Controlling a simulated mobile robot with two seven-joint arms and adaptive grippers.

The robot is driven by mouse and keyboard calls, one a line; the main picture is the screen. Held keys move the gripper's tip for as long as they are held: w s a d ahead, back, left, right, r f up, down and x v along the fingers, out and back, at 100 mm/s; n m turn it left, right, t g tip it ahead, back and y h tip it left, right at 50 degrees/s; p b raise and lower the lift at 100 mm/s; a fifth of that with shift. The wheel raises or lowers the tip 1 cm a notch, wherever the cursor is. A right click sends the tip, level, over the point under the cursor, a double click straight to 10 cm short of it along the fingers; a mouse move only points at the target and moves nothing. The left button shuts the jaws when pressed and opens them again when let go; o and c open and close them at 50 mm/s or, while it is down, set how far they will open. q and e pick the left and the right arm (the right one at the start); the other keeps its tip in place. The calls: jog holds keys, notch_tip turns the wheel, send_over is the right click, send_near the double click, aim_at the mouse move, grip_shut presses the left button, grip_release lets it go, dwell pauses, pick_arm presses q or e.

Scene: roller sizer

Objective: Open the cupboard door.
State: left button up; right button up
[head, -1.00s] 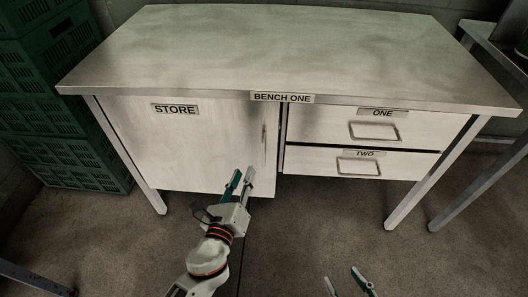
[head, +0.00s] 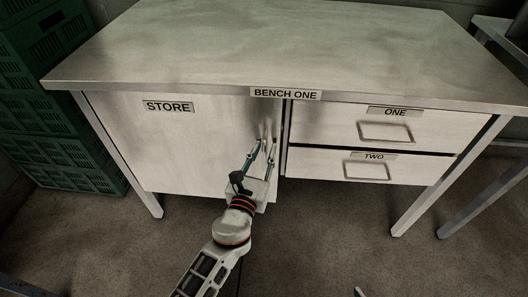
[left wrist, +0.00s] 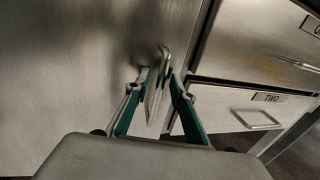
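The cupboard door (head: 190,145), labelled STORE, is shut, under the left part of the bench. Its upright bar handle (head: 264,133) is near the door's right edge. My left gripper (head: 265,147) is in front of the door at the handle, fingers pointing up at it. In the left wrist view the two fingers (left wrist: 160,82) are apart, with the handle (left wrist: 158,88) between them; a gap shows, and I cannot tell whether either finger touches it. A tip of my right gripper (head: 360,292) shows at the bottom edge; the rest is out of view.
The bench top (head: 280,45) is bare and overhangs the door. Drawer ONE (head: 340,122) and drawer TWO (head: 320,165) are shut, right of the door. Green crates (head: 50,120) are stacked at the left. The floor (head: 320,235) in front is clear.

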pick_arm(q)
jog(key=shift+c, duration=0.5)
grip_shut()
jog(key=shift+s, duration=0.1)
